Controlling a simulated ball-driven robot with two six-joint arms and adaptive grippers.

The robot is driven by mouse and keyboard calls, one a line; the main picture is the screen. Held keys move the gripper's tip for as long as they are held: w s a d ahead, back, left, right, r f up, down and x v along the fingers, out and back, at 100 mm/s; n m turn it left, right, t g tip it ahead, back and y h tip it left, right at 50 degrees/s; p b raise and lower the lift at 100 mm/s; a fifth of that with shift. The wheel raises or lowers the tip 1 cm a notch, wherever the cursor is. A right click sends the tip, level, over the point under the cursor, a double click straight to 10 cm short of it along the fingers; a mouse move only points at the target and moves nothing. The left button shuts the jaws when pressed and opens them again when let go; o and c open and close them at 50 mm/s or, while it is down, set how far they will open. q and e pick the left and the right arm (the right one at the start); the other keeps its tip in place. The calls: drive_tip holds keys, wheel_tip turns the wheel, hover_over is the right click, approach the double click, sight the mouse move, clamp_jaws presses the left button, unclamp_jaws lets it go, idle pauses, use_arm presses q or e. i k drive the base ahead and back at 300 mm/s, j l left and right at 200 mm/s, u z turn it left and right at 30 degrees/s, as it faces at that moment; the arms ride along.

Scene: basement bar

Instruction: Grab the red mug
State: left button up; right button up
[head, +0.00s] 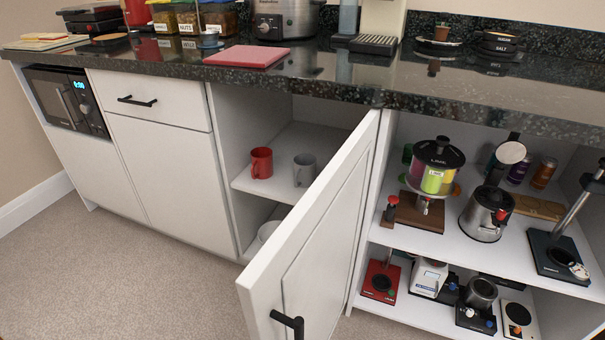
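The red mug (262,165) stands upright on the upper shelf (290,146) of an open cabinet below the counter, near the shelf's front left. Its handle is on its left side. A grey mug (305,172) stands to its right on the same shelf, with a gap between them. The cabinet door (322,235) is swung open towards me, to the right of the mugs. Neither of my grippers shows in the head view.
The granite counter (150,62) overhangs the cabinets. A pale bowl or cup (268,231) sits on the lower shelf. Coffee gear, including a lidded carousel (437,165) and a metal pot (484,215), fills the open shelves at right. The carpet (130,275) at left is clear.

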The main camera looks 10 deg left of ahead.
sight(260, 166)
drive_tip(key=j, duration=0.6)
drive_tip(key=i+j+z, duration=0.15)
drive_tip(key=j, duration=0.35)
drive_tip(key=i+j+z, duration=0.2)
drive_tip(key=j, duration=0.3)
drive_tip(key=j+z, duration=0.15)
drive_tip(key=j, duration=0.35)
drive_tip(key=i+j+z, duration=0.2)
drive_tip(key=j, duration=0.3)
drive_tip(key=k, duration=0.1)
